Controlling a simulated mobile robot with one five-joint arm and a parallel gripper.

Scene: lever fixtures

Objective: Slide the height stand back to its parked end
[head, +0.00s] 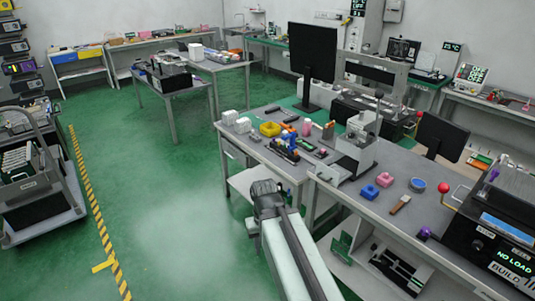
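A grey and white upright stand (357,145) with a dark vertical rod stands near the front edge of the workbench, in the middle right of the head view. It looks like the height stand, though its rail and end stops are too small to make out. My gripper (265,188) is at the end of my arm, left of the bench's front edge and apart from the stand. Its fingers are dark and small here, and I cannot tell whether they are open or shut. I see nothing held in it.
The grey workbench (408,222) carries blue blocks (370,191), a pink block (384,179), a blue ring (417,184) and a black machine (500,225) at right. Green floor (165,205) is clear at left.

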